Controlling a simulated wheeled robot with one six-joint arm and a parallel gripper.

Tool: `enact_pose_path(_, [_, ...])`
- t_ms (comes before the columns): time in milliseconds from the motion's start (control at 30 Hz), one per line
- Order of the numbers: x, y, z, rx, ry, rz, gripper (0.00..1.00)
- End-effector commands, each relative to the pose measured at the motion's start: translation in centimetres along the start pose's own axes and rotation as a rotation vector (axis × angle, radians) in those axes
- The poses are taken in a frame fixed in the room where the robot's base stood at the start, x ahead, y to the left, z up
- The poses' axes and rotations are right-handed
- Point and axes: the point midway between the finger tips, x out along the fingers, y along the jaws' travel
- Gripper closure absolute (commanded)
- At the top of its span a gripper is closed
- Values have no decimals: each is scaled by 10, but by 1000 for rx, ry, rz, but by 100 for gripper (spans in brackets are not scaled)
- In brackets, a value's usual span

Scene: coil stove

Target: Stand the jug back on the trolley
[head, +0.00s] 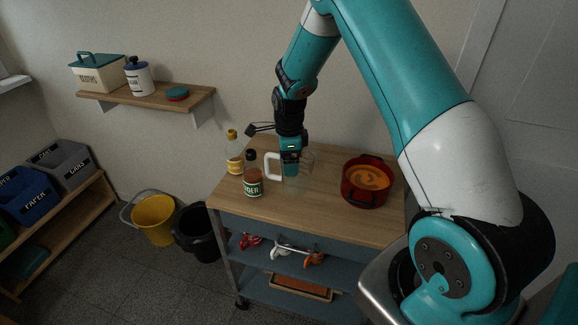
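The trolley (322,208) has a pale wooden top and blue-grey sides with shelves below. The jug appears as a clear, see-through body with a white handle (272,167) on its left, at the middle of the trolley top. It looks upright, but I cannot tell whether its base touches the wood. My gripper (291,164) points down at the jug, just right of the handle. Its fingertips are small and blend with the clear body, so I cannot tell whether they are shut on it.
A yellow-capped bottle (234,153) and a dark-capped jar (252,178) stand left of the jug. A red pot (366,183) of orange food stands on the right. The front middle of the top is clear. Yellow (154,222) and black (196,232) buckets stand left of the trolley.

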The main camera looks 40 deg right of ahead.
Motion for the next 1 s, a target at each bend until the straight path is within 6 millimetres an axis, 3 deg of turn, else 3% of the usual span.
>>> enact_pose_path(333, [39,1,0,0,0,1,52])
enact_pose_path(733, [48,1,0,0,-1,-1,52])
enact_pose_path(767, [46,1,0,0,0,-1,4])
enact_pose_path(800, [46,1,0,0,0,-1,0])
enact_pose_path(1000, [45,1,0,0,0,-1,0])
